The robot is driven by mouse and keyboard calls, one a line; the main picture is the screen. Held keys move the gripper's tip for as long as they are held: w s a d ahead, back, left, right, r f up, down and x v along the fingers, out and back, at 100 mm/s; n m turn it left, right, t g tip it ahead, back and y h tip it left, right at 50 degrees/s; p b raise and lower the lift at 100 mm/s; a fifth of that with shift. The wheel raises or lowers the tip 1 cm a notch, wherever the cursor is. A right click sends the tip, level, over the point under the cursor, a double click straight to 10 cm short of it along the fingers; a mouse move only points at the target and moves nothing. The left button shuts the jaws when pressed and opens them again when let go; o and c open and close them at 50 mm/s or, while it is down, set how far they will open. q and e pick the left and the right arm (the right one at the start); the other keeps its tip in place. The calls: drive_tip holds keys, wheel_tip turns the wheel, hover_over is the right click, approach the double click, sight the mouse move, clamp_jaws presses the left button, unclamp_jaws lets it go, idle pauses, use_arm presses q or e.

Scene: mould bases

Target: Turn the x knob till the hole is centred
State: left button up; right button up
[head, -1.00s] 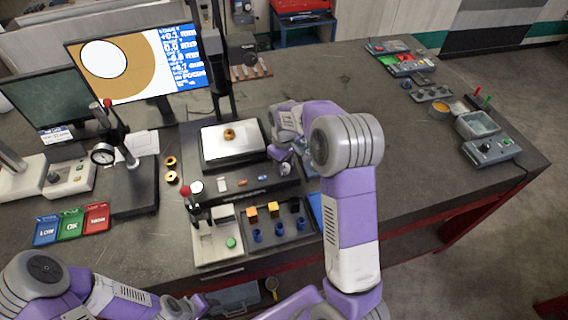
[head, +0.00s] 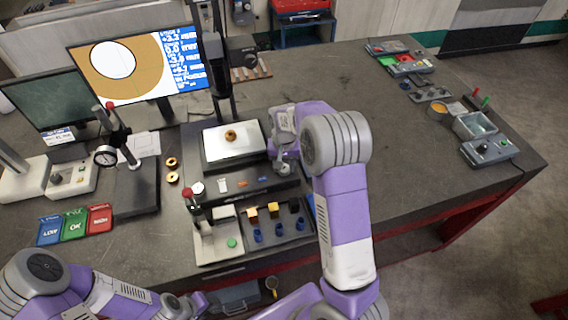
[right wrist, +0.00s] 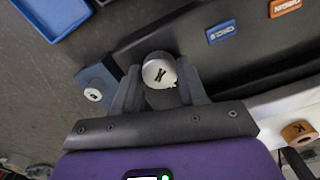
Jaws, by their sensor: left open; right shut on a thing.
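The x knob (right wrist: 159,72), a pale round cap with a dark mark, sits between the fingers of my right gripper (right wrist: 160,90), which is shut on it. In the head view this gripper (head: 280,160) is at the right side of the microscope stage, mostly hidden by my arm. A brass ring (head: 231,135) lies on the bright stage plate (head: 250,152). The monitor (head: 187,63) shows a brown ring with its white hole (head: 113,60) left of the screen's middle. My left gripper (head: 197,304) is open, low at the table's front edge, and hard to make out.
A second pale knob (right wrist: 93,95) is beside the gripped one. A dial gauge stand (head: 135,185) and low, OK and high trays (head: 75,224) are at left. A block tray (head: 275,233) stands in front of the stage.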

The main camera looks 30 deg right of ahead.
sight(285, 167)
drive_tip(key=m+p, duration=0.1)
drive_tip(key=m, duration=0.4)
drive_tip(key=shift+r+m, duration=0.1)
drive_tip(key=shift+m, duration=0.2)
drive_tip(key=m+p, duration=0.2)
drive_tip(key=m, duration=0.2)
drive_tip(key=shift+m, duration=0.3)
drive_tip(key=o, duration=1.1)
drive_tip(key=shift+c, duration=0.2)
wheel_tip(285, 167, up, 7)
drive_tip(key=shift+r, duration=0.2)
